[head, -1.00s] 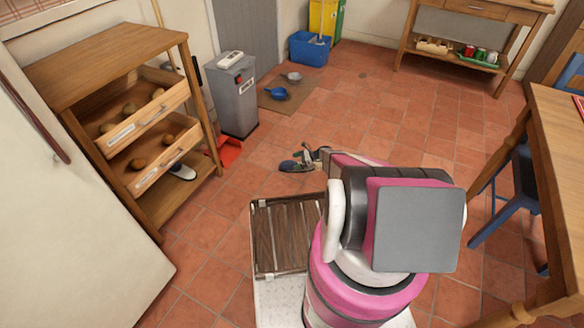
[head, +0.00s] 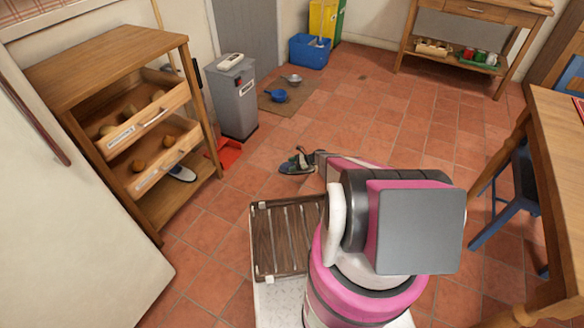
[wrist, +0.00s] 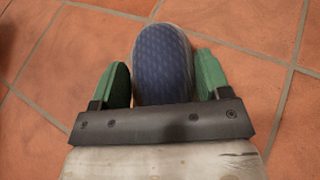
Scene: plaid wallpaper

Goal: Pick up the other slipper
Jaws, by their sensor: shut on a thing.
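A dark blue slipper (head: 290,166) lies on the tiled floor just beyond my base in the head view. In the wrist view the slipper's blue textured end (wrist: 163,68) sits between the two green fingers of my gripper (wrist: 163,82). My gripper is shut on it, low over the floor; in the head view my gripper (head: 310,160) is partly hidden by my own arm. Another slipper (head: 182,173), white and blue, lies on the bottom shelf of the wooden cabinet.
The wooden cabinet (head: 105,60) with open drawers stands at left. A grey bin (head: 235,97), a red dustpan (head: 228,152) and a mat with pans (head: 278,96) are beyond. A table (head: 560,150) and blue chair (head: 510,205) stand at right. Open floor lies between.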

